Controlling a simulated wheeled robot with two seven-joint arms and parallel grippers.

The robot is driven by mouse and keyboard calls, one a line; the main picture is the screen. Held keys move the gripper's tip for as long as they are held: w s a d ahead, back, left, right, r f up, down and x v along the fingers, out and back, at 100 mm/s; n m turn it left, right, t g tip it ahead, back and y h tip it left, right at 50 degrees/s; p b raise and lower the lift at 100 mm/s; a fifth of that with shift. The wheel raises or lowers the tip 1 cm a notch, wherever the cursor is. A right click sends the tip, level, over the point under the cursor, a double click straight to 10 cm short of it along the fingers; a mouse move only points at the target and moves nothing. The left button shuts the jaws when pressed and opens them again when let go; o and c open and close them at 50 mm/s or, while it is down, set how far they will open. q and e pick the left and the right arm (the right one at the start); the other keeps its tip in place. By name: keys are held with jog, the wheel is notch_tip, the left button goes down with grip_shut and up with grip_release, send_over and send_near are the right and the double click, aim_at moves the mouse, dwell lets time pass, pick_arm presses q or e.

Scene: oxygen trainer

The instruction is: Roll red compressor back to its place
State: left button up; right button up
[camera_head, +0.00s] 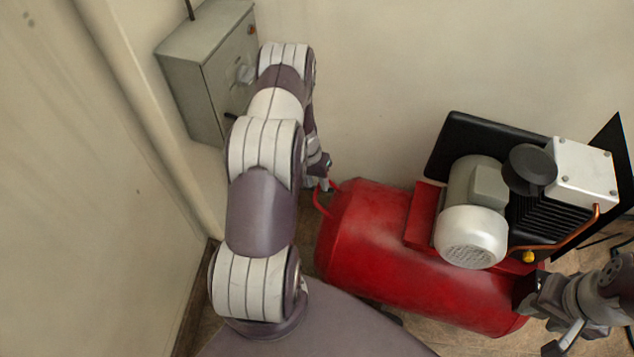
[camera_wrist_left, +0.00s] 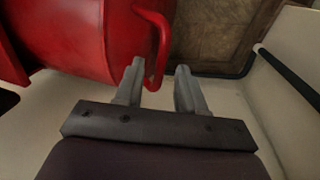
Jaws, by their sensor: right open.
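The red compressor (camera_head: 375,255) lies along the floor by the wall, with a grey motor (camera_head: 472,235) and a black pump on top. A red loop handle (camera_head: 322,200) sticks out from its left end. My left gripper (camera_wrist_left: 160,68) is at this handle. In the left wrist view its two fingers are apart, with the handle (camera_wrist_left: 157,72) between them and a gap showing beside the right finger. In the head view my left arm mostly hides this gripper. My right gripper (camera_head: 553,322) is open at the compressor's right end; its contact there is unclear.
A grey wall box (camera_head: 208,70) hangs at upper left, behind my left arm. A pipe (camera_head: 150,120) runs down the wall corner. Black panels (camera_head: 490,135) stand behind the compressor. Little floor shows between the compressor and left wall.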

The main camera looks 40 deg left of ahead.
pick_arm(q)
jog(key=shift+f, duration=0.4)
pick_arm(e)
jog(key=shift+a, duration=0.1)
pick_arm(q)
jog(key=shift+c, duration=0.3)
